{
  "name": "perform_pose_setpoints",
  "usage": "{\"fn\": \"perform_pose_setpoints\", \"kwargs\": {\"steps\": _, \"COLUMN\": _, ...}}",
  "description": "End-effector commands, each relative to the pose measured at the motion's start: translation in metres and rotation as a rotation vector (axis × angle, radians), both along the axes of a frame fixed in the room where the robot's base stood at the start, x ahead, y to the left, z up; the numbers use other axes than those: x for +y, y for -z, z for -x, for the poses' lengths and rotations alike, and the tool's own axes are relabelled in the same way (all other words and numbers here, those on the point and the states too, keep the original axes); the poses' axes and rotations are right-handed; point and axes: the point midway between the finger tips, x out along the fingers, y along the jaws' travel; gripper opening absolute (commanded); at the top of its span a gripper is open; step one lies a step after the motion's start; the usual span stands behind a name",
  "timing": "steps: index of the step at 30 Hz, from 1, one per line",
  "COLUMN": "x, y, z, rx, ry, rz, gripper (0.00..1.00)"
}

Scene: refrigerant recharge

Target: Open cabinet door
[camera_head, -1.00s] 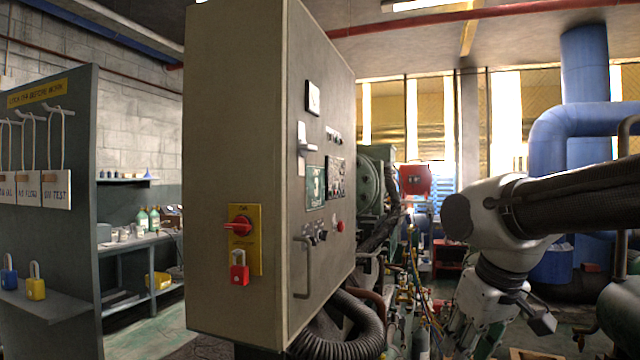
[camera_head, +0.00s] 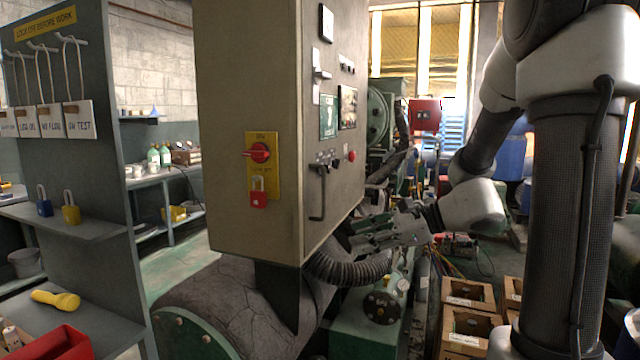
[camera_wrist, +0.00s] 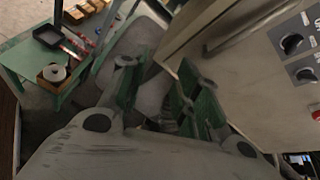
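The grey-beige cabinet (camera_head: 245,90) stands at the centre of the head view. Its right face is the door (camera_head: 343,150), with a dark vertical bar handle (camera_head: 318,192) near its lower left edge. My gripper (camera_head: 353,233) is at the lower right of this face, below and right of the handle, with its fingers pointing left. In the wrist view, the green finger pads (camera_wrist: 165,88) are spread apart with nothing between them. The handle (camera_wrist: 252,27) crosses the upper right there, beyond the right finger and apart from it. The door appears shut.
A red rotary switch (camera_head: 260,152) on a yellow plate has a red padlock (camera_head: 258,196) below it. A ribbed hose (camera_head: 345,270) and a large grey tank (camera_head: 225,295) lie under the cabinet. Wooden crates (camera_head: 467,295) stand at lower right. A lockout board (camera_head: 85,165) stands left.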

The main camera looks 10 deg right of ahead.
Motion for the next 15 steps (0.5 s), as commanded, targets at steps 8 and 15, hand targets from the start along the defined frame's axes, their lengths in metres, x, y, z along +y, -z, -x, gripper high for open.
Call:
{"fn": "perform_pose_setpoints", "kwargs": {"steps": 8, "x": 0.000, "y": -0.096, "z": -0.079, "rx": 0.023, "ry": 0.281, "rz": -0.543, "gripper": 0.32}}
{"fn": "perform_pose_setpoints", "kwargs": {"steps": 15, "x": 0.017, "y": -0.096, "z": -0.093, "rx": 0.064, "ry": 0.279, "rz": -0.577, "gripper": 0.32}}
